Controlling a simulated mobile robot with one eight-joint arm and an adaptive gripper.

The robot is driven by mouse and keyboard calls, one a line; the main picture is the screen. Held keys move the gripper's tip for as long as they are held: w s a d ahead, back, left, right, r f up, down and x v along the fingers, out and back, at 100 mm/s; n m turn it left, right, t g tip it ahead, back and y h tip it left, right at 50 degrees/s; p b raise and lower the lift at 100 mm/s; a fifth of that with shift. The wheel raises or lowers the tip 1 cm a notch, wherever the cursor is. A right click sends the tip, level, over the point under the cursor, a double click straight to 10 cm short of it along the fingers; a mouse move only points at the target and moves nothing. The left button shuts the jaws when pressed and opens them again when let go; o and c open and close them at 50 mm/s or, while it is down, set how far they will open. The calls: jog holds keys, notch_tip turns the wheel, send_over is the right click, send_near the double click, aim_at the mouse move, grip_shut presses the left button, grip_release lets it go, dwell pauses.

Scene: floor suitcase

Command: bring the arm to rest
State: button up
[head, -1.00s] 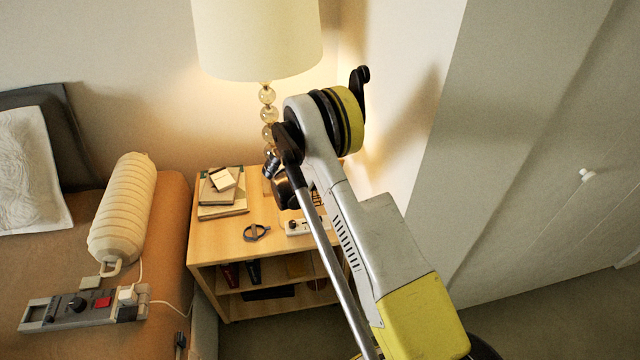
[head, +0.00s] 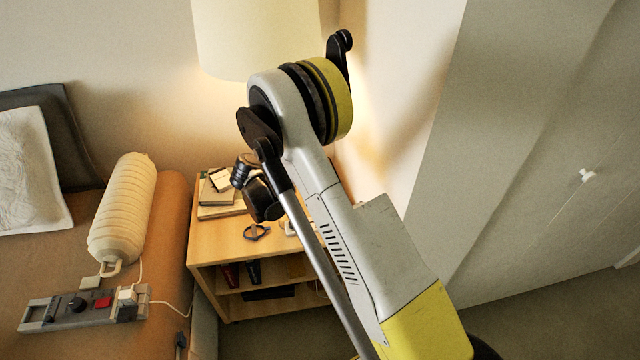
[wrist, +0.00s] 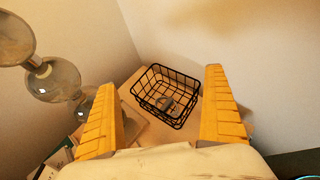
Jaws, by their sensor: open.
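My gripper (wrist: 160,80) shows in the wrist view with its two yellow ribbed fingers wide apart and nothing held between them. Beyond the fingers, a black wire basket (wrist: 152,98) stands on the wooden nightstand, with a small grey item inside that I cannot make out. In the head view my arm rises from the lower right and bends at a joint in front of the lamp. The gripper itself cannot be made out there. The arm hides part of the nightstand (head: 215,246) and the lamp's stem.
A lamp with a cream shade (head: 255,40) stands behind my arm; its glass balls (wrist: 55,80) are left of the fingers. Books (head: 220,205) and a dark ring-shaped item (head: 257,232) lie on the nightstand.

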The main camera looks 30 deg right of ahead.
jog(key=s+a+r+m+y, duration=0.2)
jog(key=s+r+m+y, duration=0.1)
jog(key=s+r+m, duration=0.4)
jog(key=s+a+r+m+y, duration=0.2)
jog(key=s+r+m, duration=0.3)
jog(key=r, duration=0.5)
jog(key=s+a+r+m+y, duration=0.1)
jog(key=s+a+m, duration=0.3)
jog(key=s, duration=0.7)
jog(key=s+a+r+m+t+y, duration=0.1)
jog(key=s+a+m+y, duration=0.3)
jog(key=s+m, duration=0.3)
jog(key=s, duration=0.3)
jog(key=shift+s+a+r+m+y, duration=0.2)
jog(key=shift+s+m+y, duration=0.1)
jog(key=shift+s+m, duration=0.1)
